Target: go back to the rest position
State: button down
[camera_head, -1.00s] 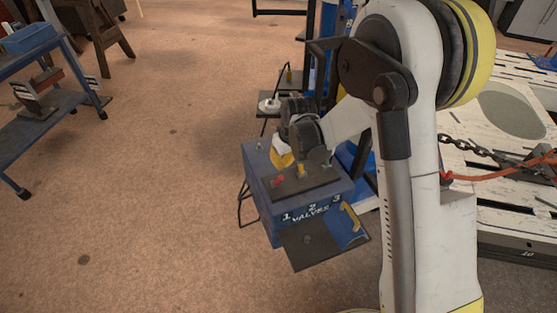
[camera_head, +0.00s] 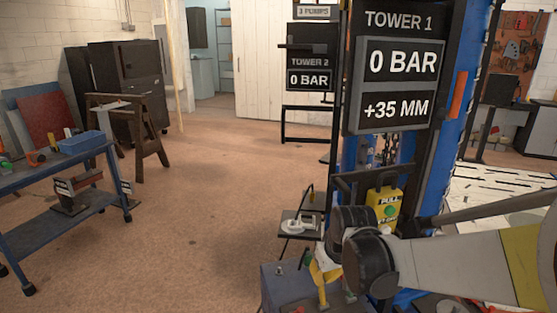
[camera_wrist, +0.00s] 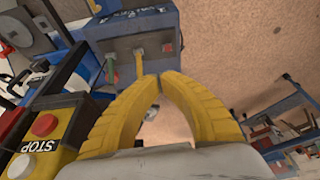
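My gripper (camera_wrist: 159,78) has two yellow curved fingers whose tips meet in the wrist view, with nothing seen between them. In the head view its wrist hangs over the blue valve box (camera_head: 272,287), which the bottom edge cuts off. The box also shows in the wrist view (camera_wrist: 96,28), beyond the fingertips. A yellow lever (camera_wrist: 139,65), a red lever (camera_wrist: 167,47) and a green lever (camera_wrist: 112,68) stand on its top. The yellow lever appears just beyond the fingertips, apart from them as far as I can tell.
The blue tower (camera_head: 360,165) bears a display reading 0 BAR and +35 MM. A red STOP button (camera_wrist: 45,124) shows in the wrist view. A blue cart (camera_head: 60,215) stands left; the floor (camera_head: 195,215) between is open.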

jog(key=s+d+r+m+t, duration=0.1)
jog(key=s+d+r, duration=0.1)
jog(key=s, duration=0.4)
jog(key=s+d+r+m+t, duration=0.1)
jog(key=s+d+r, duration=0.1)
jog(key=s+r, duration=0.2)
jog(key=s+d+r+m+t+h, duration=0.1)
jog(key=s+d+r, duration=0.2)
jog(key=s, duration=0.6)
jog(key=shift+r+m, duration=0.25)
jog(key=shift+m, duration=0.05)
jog(key=shift+d, duration=0.1)
dwell(0.5)
